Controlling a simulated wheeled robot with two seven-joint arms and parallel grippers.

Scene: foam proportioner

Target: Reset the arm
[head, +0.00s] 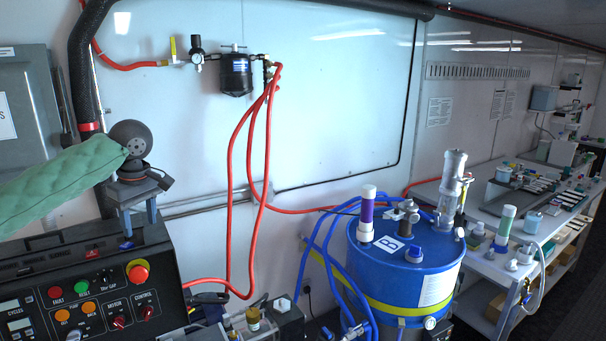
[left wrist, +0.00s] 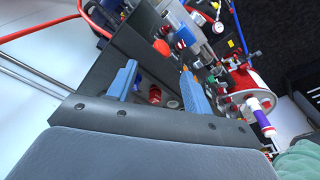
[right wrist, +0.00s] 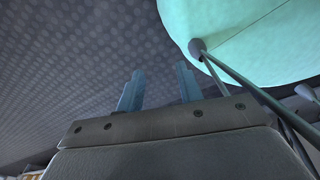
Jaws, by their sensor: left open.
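My left arm, in a green sleeve, comes in from the left in the head view. My left gripper (head: 140,228) hangs fingers-down over the back right of the black control panel (head: 85,262). Its two blue-grey fingers are apart with nothing held between them. They also show apart in the left wrist view (left wrist: 160,82), with the dark panel and a red knob beyond them. I cannot tell whether the tips touch the panel. My right gripper (right wrist: 160,72) shows only in the right wrist view, its fingers apart and empty, in front of a grey dotted surface.
The panel carries a red mushroom button (head: 138,273) and several coloured buttons and knobs. A blue drum (head: 405,262) with hoses stands right of centre. Red hoses (head: 230,190) hang on the white wall. A white bench (head: 478,232) with bottles runs along the right.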

